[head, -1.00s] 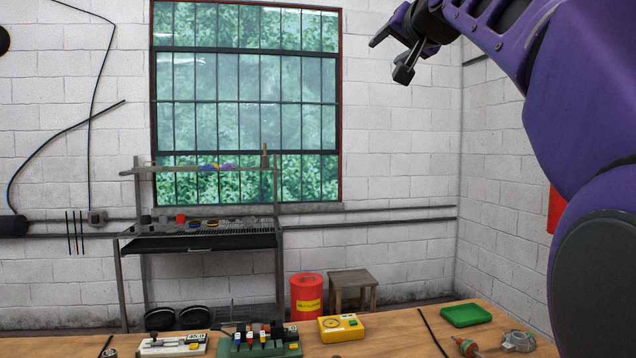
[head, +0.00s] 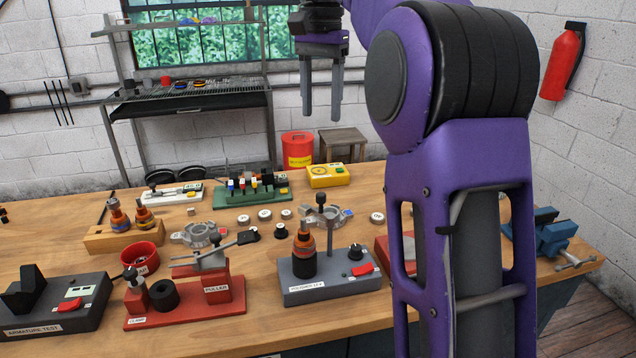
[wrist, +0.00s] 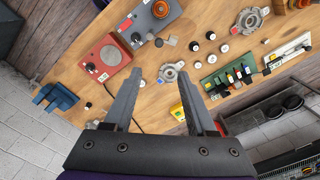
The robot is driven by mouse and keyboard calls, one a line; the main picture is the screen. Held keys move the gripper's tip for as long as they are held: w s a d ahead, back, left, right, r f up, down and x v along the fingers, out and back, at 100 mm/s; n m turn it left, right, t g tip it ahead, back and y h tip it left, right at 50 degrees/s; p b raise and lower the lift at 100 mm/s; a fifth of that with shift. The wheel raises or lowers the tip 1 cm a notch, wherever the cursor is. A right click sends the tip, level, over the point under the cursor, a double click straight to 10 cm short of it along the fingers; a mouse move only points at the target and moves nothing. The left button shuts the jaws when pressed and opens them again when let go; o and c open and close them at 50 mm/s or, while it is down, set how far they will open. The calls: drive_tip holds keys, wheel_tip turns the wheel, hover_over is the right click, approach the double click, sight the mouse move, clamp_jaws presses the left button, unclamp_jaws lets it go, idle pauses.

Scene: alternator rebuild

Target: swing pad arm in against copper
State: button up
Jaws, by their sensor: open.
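The grey polisher base (head: 325,289) stands at the front middle of the bench. An armature with a copper-coloured band (head: 303,240) stands upright on it. Behind the armature, a thin grey post with a black top (head: 321,198) looks like the pad arm. It overlaps a metal housing in the head view, and I cannot tell whether its pad touches the copper. The wrist view shows the polisher (wrist: 150,22) and copper (wrist: 160,9) at the top. My gripper (head: 322,114) is open and empty, pointing down, high above the bench and well behind the polisher.
Metal housings (head: 197,234) and several white caps (head: 264,214) lie behind. A green rack (head: 252,193) and a yellow meter (head: 327,176) line the back. A blue vise (head: 540,233) is at right.

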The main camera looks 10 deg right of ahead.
sight(321, 194)
wheel_tip(321, 194, down, 18)
drive_tip(key=b, duration=0.6)
drive_tip(key=shift+s+r, duration=0.1)
drive_tip(key=shift+r, duration=0.15)
drive_tip(key=shift+c, duration=0.4)
clamp_jaws()
idle(0.6)
